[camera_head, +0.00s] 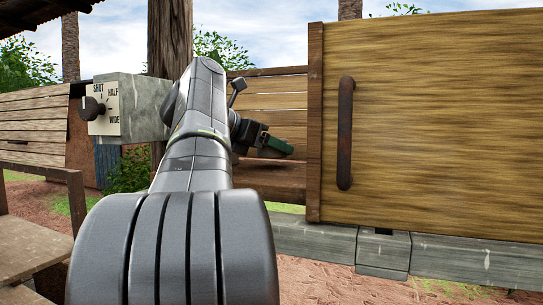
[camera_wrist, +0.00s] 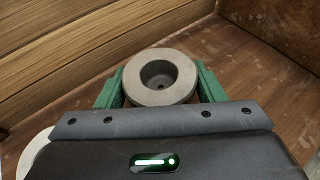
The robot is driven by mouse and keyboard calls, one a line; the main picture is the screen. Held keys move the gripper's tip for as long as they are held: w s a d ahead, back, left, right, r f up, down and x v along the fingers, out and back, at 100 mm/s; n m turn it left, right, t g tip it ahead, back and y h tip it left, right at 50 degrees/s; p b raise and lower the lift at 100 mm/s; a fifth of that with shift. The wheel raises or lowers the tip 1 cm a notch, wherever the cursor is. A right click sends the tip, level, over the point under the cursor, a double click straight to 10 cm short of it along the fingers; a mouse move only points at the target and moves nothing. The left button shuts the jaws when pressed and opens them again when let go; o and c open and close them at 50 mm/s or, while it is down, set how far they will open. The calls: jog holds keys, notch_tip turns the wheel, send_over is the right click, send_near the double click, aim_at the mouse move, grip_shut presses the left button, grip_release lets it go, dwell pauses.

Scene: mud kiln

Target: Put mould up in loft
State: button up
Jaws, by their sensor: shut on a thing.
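My gripper (camera_head: 278,146) reaches into the open left part of a wooden loft (camera_head: 270,176), beside its panel door. In the wrist view my gripper (camera_wrist: 160,88) has its green fingers on both sides of a round, pale grey-beige mould (camera_wrist: 160,68) with a dark hollow in its middle. The fingers are shut on it. The mould is above or on the brown board floor (camera_wrist: 75,128); I cannot tell whether it touches. In the head view the mould is mostly hidden by the gripper.
The wide wooden door (camera_head: 430,120) with a rusty bar handle (camera_head: 346,133) covers the loft's right part. A grey box with a dial (camera_head: 95,107) is at left, close to my arm. Another pale round thing (camera_wrist: 34,148) shows at the wrist view's lower left.

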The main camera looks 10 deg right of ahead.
jog(key=shift+f, duration=1.05)
jog(key=shift+f, duration=0.2)
jog(key=o, duration=1.2)
jog(key=shift+r, duration=0.3)
jog(key=shift+s+a, duration=0.1)
jog(key=shift+a, duration=0.25)
jog(key=b+v, duration=0.2)
jog(key=v, duration=0.9)
jog(key=shift+s+r, duration=0.1)
jog(key=shift+s, duration=0.05)
